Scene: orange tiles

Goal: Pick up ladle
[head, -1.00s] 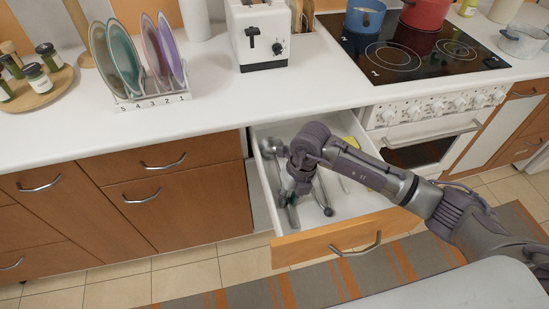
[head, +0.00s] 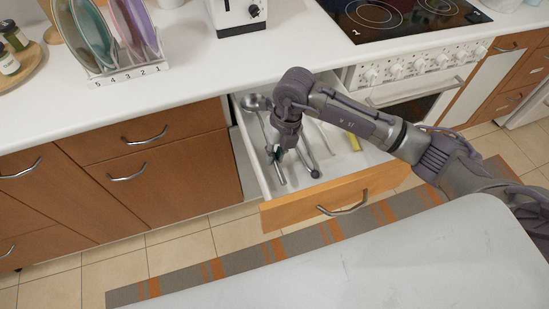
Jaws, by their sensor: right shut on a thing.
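The ladle is a metal one with a round bowl (head: 256,102) at the back left of the open drawer. Its long handle runs forward along the drawer's left side. My right gripper (head: 276,154) is down in the drawer, shut on the ladle's handle. My own wrist and arm hide part of the handle and much of the fingers. The ladle still lies low inside the drawer (head: 330,196). My left gripper is not in view.
Another metal utensil (head: 308,166) lies just right of the ladle, and a yellow item (head: 354,142) is at the drawer's right. The counter (head: 190,68) overhangs the drawer's back. A plate rack (head: 120,62) and a toaster (head: 240,14) stand on it.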

